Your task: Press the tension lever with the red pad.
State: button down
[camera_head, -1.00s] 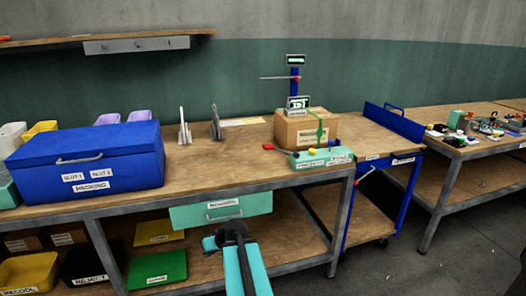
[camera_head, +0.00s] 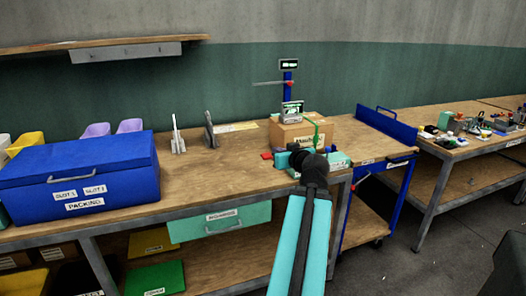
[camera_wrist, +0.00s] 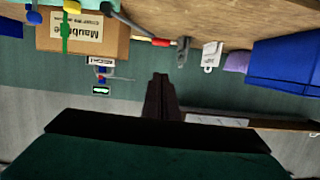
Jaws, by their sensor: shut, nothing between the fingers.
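The tension lever's red pad (camera_head: 266,155) shows at the front of the bench, left of the cardboard box (camera_head: 290,138) with its green strap. In the upside-down wrist view, the red pad (camera_wrist: 161,43) ends a dark lever, beside the box (camera_wrist: 88,38). The teal tensioner base (camera_head: 340,160) is partly hidden behind my arm in the head view. My gripper (camera_wrist: 160,75) is shut and empty, its dark fingers pointing toward the wall. In the wrist picture the red pad appears just above the fingertips, apart from them. In the head view my wrist hides the fingers.
A blue packing box (camera_head: 78,174) stands on the bench at left, with grey upright plates (camera_head: 210,130) behind the pad. A blue cart (camera_head: 390,125) adjoins at right. A display post (camera_head: 288,82) stands behind the cardboard box. The bench surface between box and packing box is mostly clear.

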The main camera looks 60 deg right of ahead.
jog(key=shift+s+d+r, duration=0.3)
jog(key=shift+s+r, duration=0.1)
jog(key=shift+r, duration=0.25)
jog(key=shift+w, duration=0.2)
jog(key=w+d+f+p, duration=0.2)
jog(key=w+d+f, duration=0.3)
jog(key=w+f, duration=0.1)
jog(key=shift+w+d+f, duration=0.2)
jog(key=shift+w+f, duration=0.1)
jog(key=shift+w, duration=0.45)
